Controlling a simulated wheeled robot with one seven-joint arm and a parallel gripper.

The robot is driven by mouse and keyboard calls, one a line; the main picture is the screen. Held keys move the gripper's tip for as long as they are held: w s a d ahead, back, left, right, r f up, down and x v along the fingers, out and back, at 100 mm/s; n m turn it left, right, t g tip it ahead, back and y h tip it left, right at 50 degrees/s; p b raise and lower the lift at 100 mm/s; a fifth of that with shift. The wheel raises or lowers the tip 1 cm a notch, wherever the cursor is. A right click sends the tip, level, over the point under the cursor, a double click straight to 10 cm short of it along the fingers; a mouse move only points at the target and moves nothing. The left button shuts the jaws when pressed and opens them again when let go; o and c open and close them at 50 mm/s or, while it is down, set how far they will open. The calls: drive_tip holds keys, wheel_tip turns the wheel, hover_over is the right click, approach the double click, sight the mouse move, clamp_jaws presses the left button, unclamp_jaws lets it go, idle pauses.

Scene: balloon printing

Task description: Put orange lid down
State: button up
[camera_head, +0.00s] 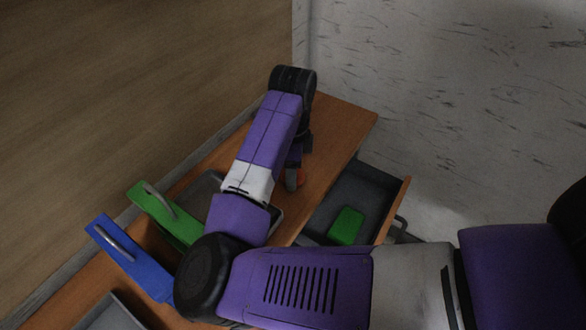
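A small bit of orange, which looks like the orange lid (300,178), shows at the end of my arm, over the far part of the wooden tabletop. My gripper (294,174) points down there and touches or overlaps the orange in the picture. My arm hides most of the gripper and the lid. I cannot tell whether the fingers are closed on the lid, or whether the lid touches the tabletop.
An open grey drawer (365,188) holds a green block (346,226). A grey tray (203,191) lies partly under my arm. Green (167,216) and blue (126,260) handled pieces stand left of it, by the wall. Bare tabletop (338,125) shows at the far end.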

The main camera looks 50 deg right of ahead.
drive_tip(key=shift+f, duration=0.1)
drive_tip(key=o, duration=1.3)
